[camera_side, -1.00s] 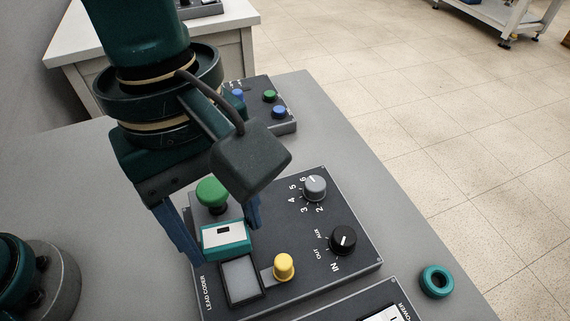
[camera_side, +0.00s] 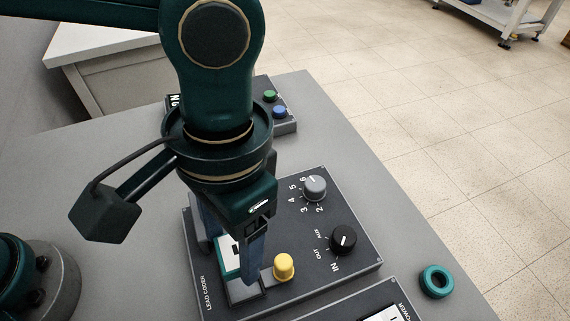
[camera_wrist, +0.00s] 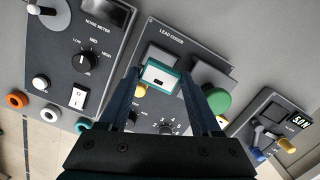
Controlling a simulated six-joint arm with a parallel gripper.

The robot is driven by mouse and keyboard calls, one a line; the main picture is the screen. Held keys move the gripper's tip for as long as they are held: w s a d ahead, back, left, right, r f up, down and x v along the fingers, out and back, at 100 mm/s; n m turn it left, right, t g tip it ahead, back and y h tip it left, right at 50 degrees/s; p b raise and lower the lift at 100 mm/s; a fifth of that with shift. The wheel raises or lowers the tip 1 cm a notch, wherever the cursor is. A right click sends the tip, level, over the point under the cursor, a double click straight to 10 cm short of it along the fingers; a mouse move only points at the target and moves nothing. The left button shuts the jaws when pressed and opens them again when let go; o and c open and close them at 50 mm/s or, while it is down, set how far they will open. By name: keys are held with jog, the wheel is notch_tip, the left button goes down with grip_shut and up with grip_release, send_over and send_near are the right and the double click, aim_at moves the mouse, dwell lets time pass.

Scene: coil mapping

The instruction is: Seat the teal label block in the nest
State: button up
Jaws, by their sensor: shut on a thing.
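The teal label block (camera_side: 229,262), with a white top and a dark mark, is partly hidden by a finger in the side view. It shows clearly in the wrist view (camera_wrist: 160,79). My gripper (camera_side: 231,266) is shut on it, with a blue finger on either side; the gripper also shows in the wrist view (camera_wrist: 160,84). The nest is a dark square frame (camera_side: 245,294) on the LEAD CODER panel, partly hidden by the near finger. The block is beside or over the nest's edge; I cannot tell whether they touch.
The panel (camera_side: 310,250) carries a yellow knob (camera_side: 284,266) close to the near finger, a black dial (camera_side: 342,240) and a grey dial (camera_side: 315,187). A green button (camera_wrist: 217,101) stands beside a finger. A teal ring (camera_side: 436,281) lies on clear table at right.

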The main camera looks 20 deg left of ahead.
jog(key=shift+f, duration=2.7)
jog(key=shift+f, duration=0.5)
jog(key=o, duration=1.5)
jog(key=shift+o, duration=0.2)
jog(key=shift+r, duration=0.1)
jog(key=shift+r, duration=3.45)
